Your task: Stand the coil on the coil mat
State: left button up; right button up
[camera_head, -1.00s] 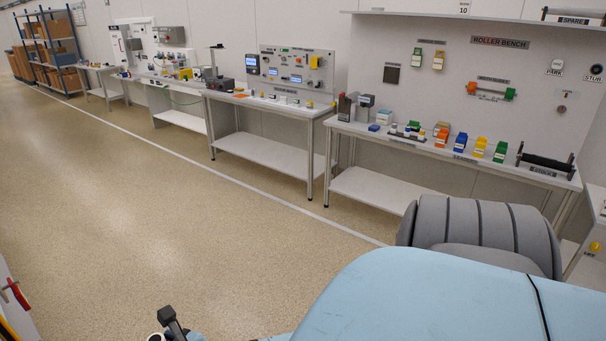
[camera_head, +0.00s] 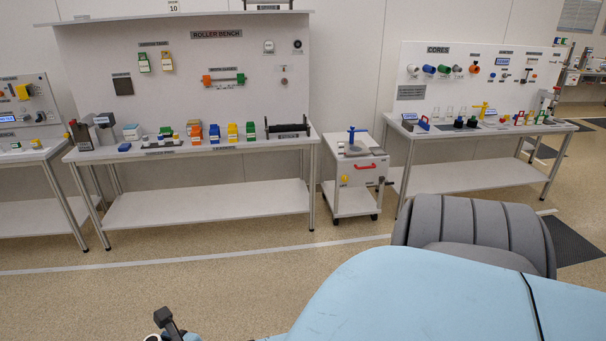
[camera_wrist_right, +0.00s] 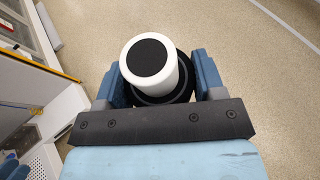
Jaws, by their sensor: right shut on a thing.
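The coil (camera_wrist_right: 165,72) is a white cylinder with a black round end face and a wider black flange behind it. In the right wrist view it sits between the two blue fingers of my right gripper (camera_wrist_right: 160,82), which is shut on it. The coil is held above the floor, with its black end facing the camera. In the head view a small white ring and dark bracket show at the bottom edge, mostly cut off. I cannot make out the coil mat in either view.
The roller bench (camera_head: 200,203) stands ahead on the left, with several coloured parts on top. A white cart (camera_head: 352,202) with a red handle stands between it and the cores bench (camera_head: 475,178). Beige floor (camera_head: 100,300) in front is clear. A white cabinet (camera_wrist_right: 25,75) shows at the wrist view's left.

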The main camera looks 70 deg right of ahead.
aim_at(444, 128)
jog(key=l+z, duration=0.15)
jog(key=z, duration=0.2)
jog(key=l+z, duration=0.1)
jog(key=z, duration=0.25)
jog(key=l+z, duration=0.15)
jog(key=z, duration=0.25)
jog(key=i+l+z, duration=0.15)
jog(key=l, duration=0.15)
jog(key=l+z, duration=0.15)
jog(key=l, duration=0.15)
jog(key=i+l+z, duration=0.4)
jog(key=l+z, duration=0.2)
jog(key=i+l+z, duration=0.95)
jog(key=i+z, duration=0.3)
jog(key=i+l, duration=0.1)
jog(key=i, duration=0.5)
jog(key=i+l, duration=0.1)
jog(key=i, duration=0.55)
jog(key=i+l+u, duration=0.15)
jog(key=i+u, duration=0.3)
jog(key=i+l+u, duration=0.25)
jog(key=i+u, duration=0.15)
jog(key=i+l+u, duration=0.65)
jog(key=l+u, duration=0.25)
jog(key=i+l+u, duration=0.2)
jog(key=l+u, duration=0.2)
jog(key=l, duration=0.25)
